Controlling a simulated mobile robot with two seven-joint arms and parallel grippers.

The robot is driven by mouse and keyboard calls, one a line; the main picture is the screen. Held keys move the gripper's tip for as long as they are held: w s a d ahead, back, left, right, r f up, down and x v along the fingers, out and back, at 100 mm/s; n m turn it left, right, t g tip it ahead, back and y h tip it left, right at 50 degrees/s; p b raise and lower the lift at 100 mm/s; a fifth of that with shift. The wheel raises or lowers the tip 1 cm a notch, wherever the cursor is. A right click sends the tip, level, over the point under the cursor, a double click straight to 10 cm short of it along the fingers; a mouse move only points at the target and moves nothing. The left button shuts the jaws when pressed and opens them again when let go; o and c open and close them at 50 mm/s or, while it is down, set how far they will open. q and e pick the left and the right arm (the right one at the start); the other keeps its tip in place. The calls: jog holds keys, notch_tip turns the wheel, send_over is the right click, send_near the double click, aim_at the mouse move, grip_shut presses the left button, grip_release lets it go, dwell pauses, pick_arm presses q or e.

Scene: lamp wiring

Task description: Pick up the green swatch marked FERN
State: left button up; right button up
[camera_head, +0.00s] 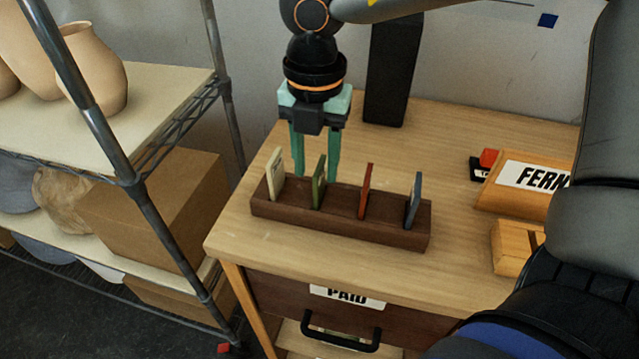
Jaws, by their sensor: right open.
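The green swatch (319,183) stands upright in a slot of a dark brown wooden rack (340,228) on the table. It is second from the left, between a cream swatch (275,175) and a red swatch (366,192). A blue-grey swatch (413,201) stands at the right end. No lettering is readable on the green swatch. My right gripper (315,177) points down with its teal fingers apart, one on each side of the green swatch in the picture. The fingers look empty; whether they are level with the swatch or behind it I cannot tell. My left gripper is not in view.
A wooden block with a FERN label (532,177) sits at the right, partly behind my arm. A dark box (390,75) stands at the back. A drawer marked PAID (347,297) is below the tabletop. A metal shelf with vases (95,65) stands left.

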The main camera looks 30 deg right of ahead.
aim_at(320, 182)
jog(key=shift+d+f+p, duration=0.15)
jog(key=shift+f+p, duration=0.05)
jog(key=shift+f, duration=0.9)
jog(key=shift+d+f+p, duration=0.15)
jog(key=shift+f+p, duration=0.05)
jog(key=shift+f, duration=0.85)
grip_shut()
